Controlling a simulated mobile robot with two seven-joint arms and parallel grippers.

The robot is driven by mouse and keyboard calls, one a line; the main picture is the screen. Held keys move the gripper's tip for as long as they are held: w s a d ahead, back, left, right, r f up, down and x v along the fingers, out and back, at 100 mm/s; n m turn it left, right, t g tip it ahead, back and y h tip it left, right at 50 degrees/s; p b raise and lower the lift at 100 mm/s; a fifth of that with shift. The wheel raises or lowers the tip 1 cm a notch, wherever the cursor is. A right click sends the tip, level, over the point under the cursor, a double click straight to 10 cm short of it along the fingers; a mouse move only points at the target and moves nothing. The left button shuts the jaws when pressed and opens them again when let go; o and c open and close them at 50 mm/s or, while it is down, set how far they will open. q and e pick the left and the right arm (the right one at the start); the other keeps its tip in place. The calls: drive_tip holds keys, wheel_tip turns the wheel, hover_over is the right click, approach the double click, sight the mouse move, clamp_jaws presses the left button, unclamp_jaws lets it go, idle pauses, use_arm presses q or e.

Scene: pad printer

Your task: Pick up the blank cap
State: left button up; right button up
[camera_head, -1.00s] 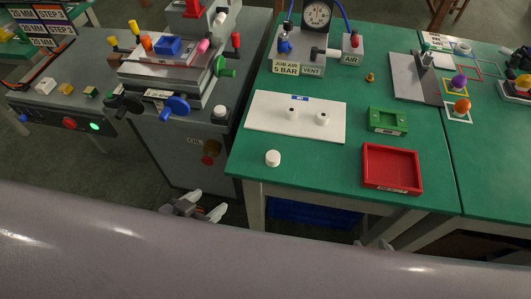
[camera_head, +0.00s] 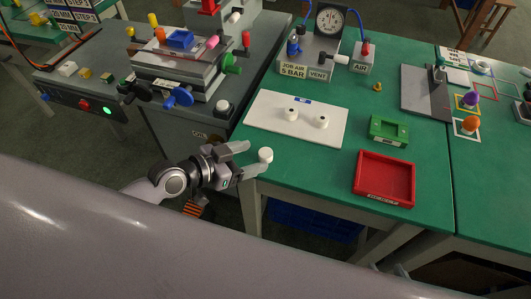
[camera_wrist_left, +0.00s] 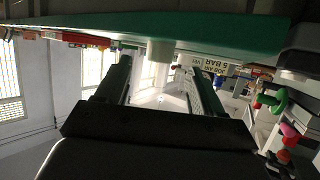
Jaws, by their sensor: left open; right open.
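The blank cap is a small white round cap (camera_head: 265,155) standing on the green table (camera_head: 310,180) near its front left corner. My left gripper (camera_head: 248,160) is open, its two fingers pointing right at the cap from the table's left edge. The cap is just beyond the fingertips; I cannot tell whether they touch it. In the left wrist view a pale shape, likely the cap (camera_wrist_left: 159,52), shows between the open fingers (camera_wrist_left: 155,75), with the picture upside down. Only the tips of my right gripper (camera_head: 400,269) peek out at the bottom, below the table's front edge.
Behind the cap lies a white plate (camera_head: 270,125) with two white ring-like pieces. A red tray (camera_head: 383,180) and a green fixture (camera_head: 388,130) stand to the right. The grey pad printer (camera_head: 185,70) stands to the left. Table between cap and red tray is clear.

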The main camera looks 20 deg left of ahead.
sight(263, 153)
use_arm(q)
drive_tip(key=shift+x, duration=1.9)
drive_tip(key=shift+c, duration=0.4)
drive_tip(key=c, duration=1)
drive_tip(key=shift+c, duration=0.2)
drive_tip(key=shift+r, duration=0.1)
